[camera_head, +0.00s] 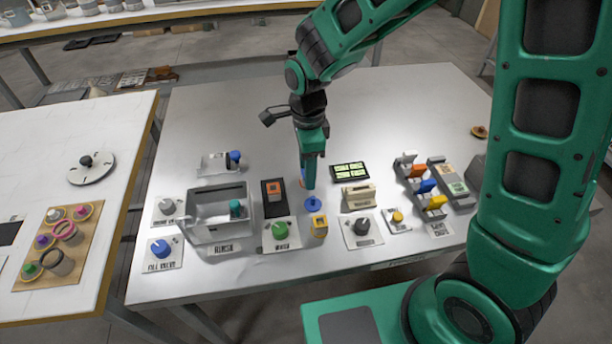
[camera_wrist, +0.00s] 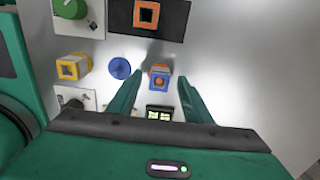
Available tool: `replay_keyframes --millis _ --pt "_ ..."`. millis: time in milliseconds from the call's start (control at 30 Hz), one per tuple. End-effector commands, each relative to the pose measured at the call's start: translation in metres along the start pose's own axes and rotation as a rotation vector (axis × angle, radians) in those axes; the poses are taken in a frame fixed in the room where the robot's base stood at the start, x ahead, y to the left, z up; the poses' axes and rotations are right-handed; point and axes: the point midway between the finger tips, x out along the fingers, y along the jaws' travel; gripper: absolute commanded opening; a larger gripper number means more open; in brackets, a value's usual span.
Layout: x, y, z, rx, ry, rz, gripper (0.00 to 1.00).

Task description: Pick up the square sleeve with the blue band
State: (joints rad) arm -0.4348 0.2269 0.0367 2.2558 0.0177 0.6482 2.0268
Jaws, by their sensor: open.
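The square sleeve with the blue band (camera_wrist: 159,84) stands on the table in the wrist view, with orange showing in its opening and at its far edge. My gripper (camera_wrist: 160,78) is open, with one finger on each side of the sleeve and a visible gap on both sides. Whether the fingertips are down at the sleeve's height is hard to tell. In the head view my gripper (camera_head: 309,184) points down over the table and hides most of the sleeve. A yellow-banded square sleeve (camera_wrist: 73,66) stands to the left in the wrist view.
A blue disc with a peg (camera_wrist: 120,68) lies between the two sleeves. A black plate with an orange square (camera_head: 273,188) is to the left in the head view. A small display (camera_head: 350,171) is close on the right. The table behind my gripper is clear.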

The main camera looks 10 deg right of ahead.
Motion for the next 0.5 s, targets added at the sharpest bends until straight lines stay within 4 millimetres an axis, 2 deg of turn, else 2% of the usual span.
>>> replay_keyframes --millis 100,333,500 --pt "0.007 0.0001 0.0002 0.0 0.0 0.0 0.45" --pt "0.0076 -0.0001 0.0003 -0.001 -0.001 -0.001 0.45" --pt "0.0075 -0.0001 0.0002 -0.001 0.0 -0.001 0.05"
